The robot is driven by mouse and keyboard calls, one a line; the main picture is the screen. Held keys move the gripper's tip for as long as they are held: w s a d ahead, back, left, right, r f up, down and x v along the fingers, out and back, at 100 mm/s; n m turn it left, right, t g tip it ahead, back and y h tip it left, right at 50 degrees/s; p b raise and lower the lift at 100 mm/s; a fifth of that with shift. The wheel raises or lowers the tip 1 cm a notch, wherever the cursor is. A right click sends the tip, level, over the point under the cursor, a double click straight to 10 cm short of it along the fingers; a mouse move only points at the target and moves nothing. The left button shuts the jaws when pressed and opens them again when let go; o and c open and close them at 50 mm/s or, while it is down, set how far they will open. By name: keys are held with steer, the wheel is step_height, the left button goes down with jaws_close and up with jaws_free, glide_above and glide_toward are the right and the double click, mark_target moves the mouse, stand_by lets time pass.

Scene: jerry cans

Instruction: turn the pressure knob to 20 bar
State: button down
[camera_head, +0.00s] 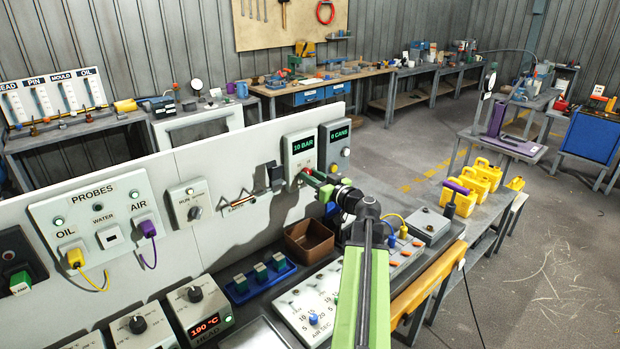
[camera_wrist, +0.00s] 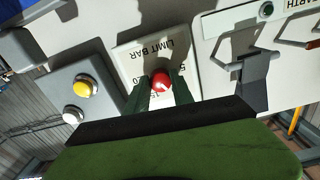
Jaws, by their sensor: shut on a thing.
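The pressure unit (camera_head: 300,150) is a pale box on the white panel, and its green display reads 10 BAR. In the wrist view its plate (camera_wrist: 132,58) is lettered LIMIT BAR, upside down, with scale numbers partly hidden; 15 can be made out. The red pressure knob (camera_wrist: 161,76) sits on this plate. My gripper (camera_wrist: 160,90) has its two dark fingers shut on the knob, one on each side. In the head view my gripper (camera_head: 311,179) reaches the lower part of the unit and hides most of the knob. The knob's pointer cannot be made out.
A grey box (camera_head: 334,148) reading 0 CANS stands close on the right; its yellow button (camera_wrist: 86,85) shows in the wrist view. The earth clamp rack (camera_head: 240,200) is on the left. A brown bin (camera_head: 309,242) and blue tray (camera_head: 258,284) lie below.

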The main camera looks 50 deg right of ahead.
steer(key=shift+w+r+m, duration=0.1)
steer(key=shift+m, duration=5.9)
steer(key=shift+w+r+m, duration=0.1)
steer(key=shift+m, duration=5.9)
steer(key=c, duration=1.1)
jaws_free()
steer(key=shift+f, duration=0.1)
steer(key=shift+s, duration=0.1)
